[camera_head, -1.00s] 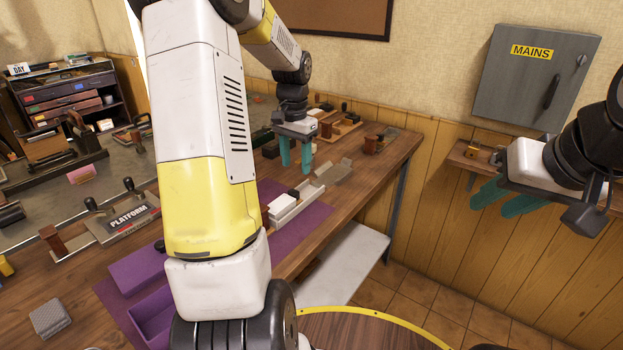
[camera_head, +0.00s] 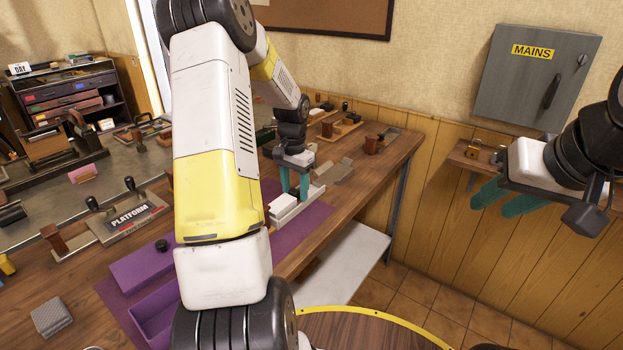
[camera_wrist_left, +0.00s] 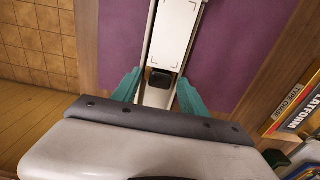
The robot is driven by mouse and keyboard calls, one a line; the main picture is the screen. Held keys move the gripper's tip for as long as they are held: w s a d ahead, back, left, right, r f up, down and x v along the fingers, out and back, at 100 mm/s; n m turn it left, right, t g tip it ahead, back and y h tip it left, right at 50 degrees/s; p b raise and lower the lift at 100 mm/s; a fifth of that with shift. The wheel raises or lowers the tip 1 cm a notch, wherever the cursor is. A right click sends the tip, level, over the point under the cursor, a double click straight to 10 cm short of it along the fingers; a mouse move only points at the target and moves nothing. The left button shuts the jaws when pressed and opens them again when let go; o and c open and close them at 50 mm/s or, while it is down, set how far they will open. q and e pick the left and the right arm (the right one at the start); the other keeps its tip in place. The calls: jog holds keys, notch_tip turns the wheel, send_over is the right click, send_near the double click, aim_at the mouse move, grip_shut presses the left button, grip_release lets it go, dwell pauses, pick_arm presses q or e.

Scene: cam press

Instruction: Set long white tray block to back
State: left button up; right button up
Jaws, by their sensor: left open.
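The long white tray (camera_head: 313,197) lies on the purple mat, with a white block (camera_head: 288,201) in it. In the left wrist view the tray (camera_wrist_left: 153,98) runs away between my fingers, holding the white block (camera_wrist_left: 173,36) and a small dark piece (camera_wrist_left: 160,79) at the block's near end. My left gripper (camera_head: 293,194) is open, pointing down over the tray. In the left wrist view its fingers (camera_wrist_left: 160,92) stand on either side of the tray; whether they touch it cannot be told. My right gripper (camera_head: 505,199) is open and empty, well right of the table.
A purple box (camera_head: 145,268) sits at the mat's left, partly behind my left arm. Grey and wooden pieces (camera_head: 340,171) lie beyond the tray. A grey MAINS cabinet (camera_head: 537,78) hangs on the wall.

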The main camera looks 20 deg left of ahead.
pick_arm(q)
grip_shut()
dwell(1.4)
